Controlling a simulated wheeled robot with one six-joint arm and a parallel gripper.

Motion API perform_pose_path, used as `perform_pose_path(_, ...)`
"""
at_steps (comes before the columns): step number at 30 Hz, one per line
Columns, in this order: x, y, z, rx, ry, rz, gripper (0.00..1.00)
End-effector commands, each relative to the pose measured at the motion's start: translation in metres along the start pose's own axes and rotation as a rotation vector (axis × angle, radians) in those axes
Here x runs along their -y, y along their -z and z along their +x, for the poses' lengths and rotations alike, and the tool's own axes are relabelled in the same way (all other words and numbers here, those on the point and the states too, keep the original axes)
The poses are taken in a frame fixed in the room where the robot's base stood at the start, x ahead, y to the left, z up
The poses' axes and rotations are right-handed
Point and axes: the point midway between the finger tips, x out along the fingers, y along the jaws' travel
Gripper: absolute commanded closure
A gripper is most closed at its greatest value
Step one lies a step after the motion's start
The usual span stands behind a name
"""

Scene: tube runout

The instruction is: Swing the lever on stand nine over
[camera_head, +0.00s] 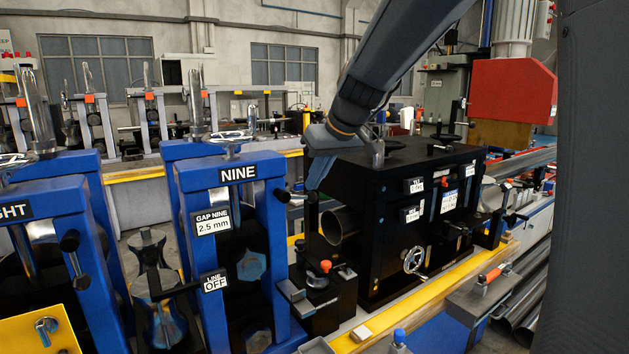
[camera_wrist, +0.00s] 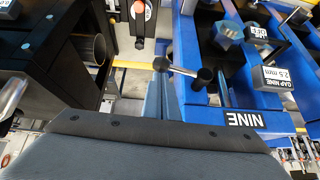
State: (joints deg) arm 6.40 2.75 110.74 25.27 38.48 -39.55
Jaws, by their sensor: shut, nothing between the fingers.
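Stand nine (camera_head: 183,190) is a blue frame with a black NINE plate, a "GAP NINE 2.5 mm" card and a "LINE OFF" card. Its lever (camera_head: 281,196) shows a black end at the stand's right post and a bright rod reaching right. My gripper (camera_head: 317,182) is shut and empty, pointing down beside the lever's outer end. In the wrist view its fingertips (camera_wrist: 160,88) lie close to the ball; I cannot tell whether they touch.
A black machine (camera_head: 385,215) with a handwheel and an open tube mouth (camera_head: 341,226) stands just right of my gripper. Stand eight (camera_head: 55,205) is on the left. A low black block with a red-topped knob (camera_head: 325,266) sits below, on the yellow-edged bed.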

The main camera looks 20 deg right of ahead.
Motion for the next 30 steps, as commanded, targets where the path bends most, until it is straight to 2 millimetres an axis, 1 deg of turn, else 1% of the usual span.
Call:
perform_pose_path(1, -0.003, -0.003, 0.005, 0.000, 0.020, 0.017, 1.00)
perform_pose_path(8, -0.010, -0.011, 0.019, 0.000, 0.165, 0.116, 1.00)
perform_pose_path(13, -0.012, -0.019, 0.030, 0.001, 0.300, 0.206, 1.00)
perform_pose_path(22, -0.010, -0.032, 0.049, 0.001, 0.538, 0.366, 1.00)
perform_pose_path(30, -0.003, -0.043, 0.065, 0.002, 0.751, 0.507, 1.00)
